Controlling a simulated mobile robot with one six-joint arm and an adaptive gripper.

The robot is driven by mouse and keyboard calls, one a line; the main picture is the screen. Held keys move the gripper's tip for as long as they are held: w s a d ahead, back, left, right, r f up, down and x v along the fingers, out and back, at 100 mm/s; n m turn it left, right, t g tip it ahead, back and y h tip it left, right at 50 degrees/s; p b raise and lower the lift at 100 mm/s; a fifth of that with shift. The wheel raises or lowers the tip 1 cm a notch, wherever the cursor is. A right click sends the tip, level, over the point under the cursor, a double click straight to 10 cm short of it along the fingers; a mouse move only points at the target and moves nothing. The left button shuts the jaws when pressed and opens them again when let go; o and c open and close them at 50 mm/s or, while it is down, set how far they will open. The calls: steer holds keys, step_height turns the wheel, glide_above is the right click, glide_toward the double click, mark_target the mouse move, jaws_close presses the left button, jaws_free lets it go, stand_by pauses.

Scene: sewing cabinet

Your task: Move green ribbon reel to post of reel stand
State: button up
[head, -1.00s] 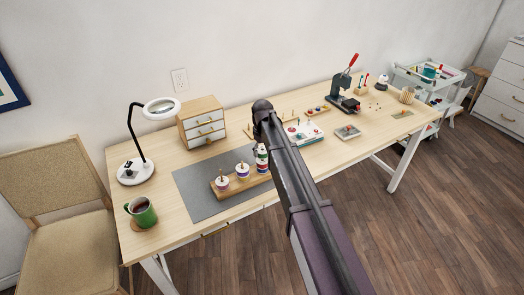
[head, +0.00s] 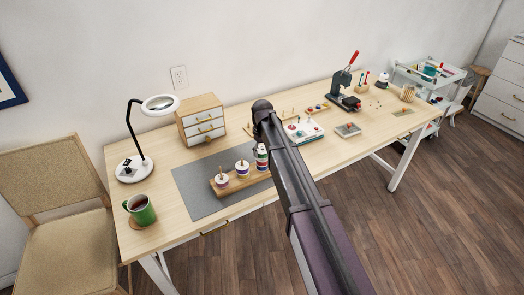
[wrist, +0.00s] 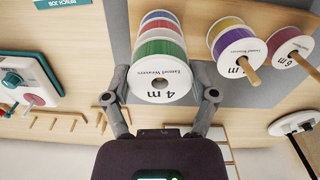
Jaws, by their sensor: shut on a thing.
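In the wrist view the green ribbon reel (wrist: 159,48), with a white face marked 4 m and a centre hole, is nearest the camera. My gripper (wrist: 163,84) is shut on it, one finger on each side. Red (wrist: 160,24) and blue reels show right behind it in line, like one stack; I cannot tell whether the green reel touches them. In the head view the stack (head: 261,158) is at the right end of the wooden reel stand (head: 232,187), partly beside my arm. Its post is hidden; my fingers are hidden there too.
The grey mat (head: 198,203) lies under the stand. A magnifier lamp (head: 136,168), small drawers (head: 203,122) and a green mug (head: 141,211) stand to the left.

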steer(key=o, duration=0.9)
steer(key=shift+c, duration=0.2)
steer(key=shift+r, duration=0.2)
